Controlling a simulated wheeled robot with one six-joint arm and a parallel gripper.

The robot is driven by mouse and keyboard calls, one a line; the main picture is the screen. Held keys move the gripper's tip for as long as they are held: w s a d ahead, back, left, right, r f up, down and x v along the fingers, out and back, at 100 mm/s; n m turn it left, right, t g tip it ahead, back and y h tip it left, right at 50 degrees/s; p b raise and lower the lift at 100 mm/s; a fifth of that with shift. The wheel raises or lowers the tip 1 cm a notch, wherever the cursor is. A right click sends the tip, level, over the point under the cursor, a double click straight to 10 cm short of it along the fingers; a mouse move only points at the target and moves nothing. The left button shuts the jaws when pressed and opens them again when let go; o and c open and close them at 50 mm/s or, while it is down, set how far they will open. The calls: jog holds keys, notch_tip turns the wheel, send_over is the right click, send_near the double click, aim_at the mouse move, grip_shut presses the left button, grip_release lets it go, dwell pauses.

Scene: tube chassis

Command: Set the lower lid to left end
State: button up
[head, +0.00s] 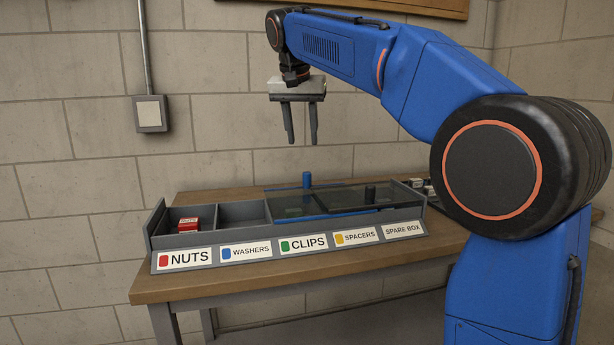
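A long grey bin (208,238) on the bench has a row of compartments. Two see-through dark lids cover its right part. One lid has a blue front edge and a blue knob (307,180) and lies over the clips and spacers area. The other lid (345,197) has a dark frame and a black knob (370,193), further right. The lids seem to overlap; I cannot clearly tell which is lower. The two left compartments are uncovered. My gripper (302,140) hangs above the bin, over the blue knob, with its fingers apart and nothing between them.
A small red box (188,224) sits in the nuts compartment. Labels along the front read nuts, washers, clips, spacers and spare box. Dark small items (418,184) lie behind the bin's right end. The wooden bench (290,270) is clear in front. A brick wall stands behind.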

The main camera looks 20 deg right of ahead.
aim_at(306, 173)
jog(key=x, duration=1.4)
grip_shut()
